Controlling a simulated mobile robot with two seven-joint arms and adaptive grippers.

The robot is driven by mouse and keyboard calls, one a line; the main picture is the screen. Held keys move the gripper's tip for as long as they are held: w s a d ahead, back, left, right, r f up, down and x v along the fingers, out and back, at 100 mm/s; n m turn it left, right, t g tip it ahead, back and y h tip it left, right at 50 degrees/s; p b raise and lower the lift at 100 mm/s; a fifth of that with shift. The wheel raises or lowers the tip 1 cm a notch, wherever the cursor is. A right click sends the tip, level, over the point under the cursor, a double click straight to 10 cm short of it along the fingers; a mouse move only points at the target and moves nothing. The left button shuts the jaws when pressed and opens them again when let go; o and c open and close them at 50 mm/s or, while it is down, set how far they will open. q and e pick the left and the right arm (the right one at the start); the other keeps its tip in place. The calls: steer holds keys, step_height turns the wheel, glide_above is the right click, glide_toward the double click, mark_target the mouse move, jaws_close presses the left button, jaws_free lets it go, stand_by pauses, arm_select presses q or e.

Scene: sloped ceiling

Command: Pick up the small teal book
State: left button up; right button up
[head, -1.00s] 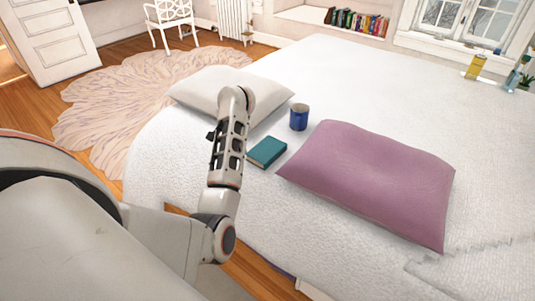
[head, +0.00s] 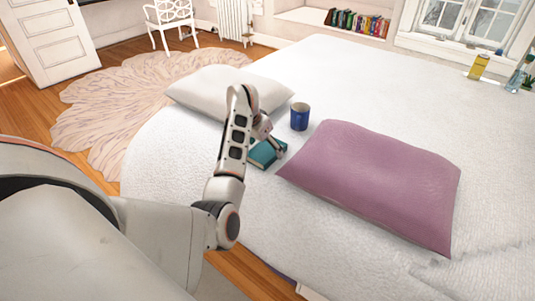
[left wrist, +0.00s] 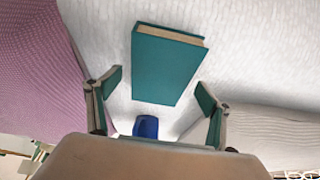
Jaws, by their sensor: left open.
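The small teal book (head: 261,158) lies flat on the white bed between the white pillow and the purple pillow. In the left wrist view the teal book (left wrist: 165,66) shows its whole cover and pale page edges. My left gripper (head: 268,144) is above the book and hides part of it in the head view. In the left wrist view my left gripper (left wrist: 160,88) is open, with one finger toward each side of the book and nothing held. The gap between fingers and book is hard to judge. My right gripper is not in view.
A blue mug (head: 300,117) stands close behind the book, also visible in the left wrist view (left wrist: 146,127). The purple pillow (head: 375,180) lies to the right and the white pillow (head: 205,88) behind to the left. The bed's far part (head: 345,70) is clear.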

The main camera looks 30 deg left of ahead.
arm_select(q)
steer(key=shift+w+f, duration=0.15)
steer(key=shift+f, duration=0.15)
steer(key=shift+r, duration=0.1)
steer(key=c, duration=1.4)
steer(key=shift+o, duration=0.2)
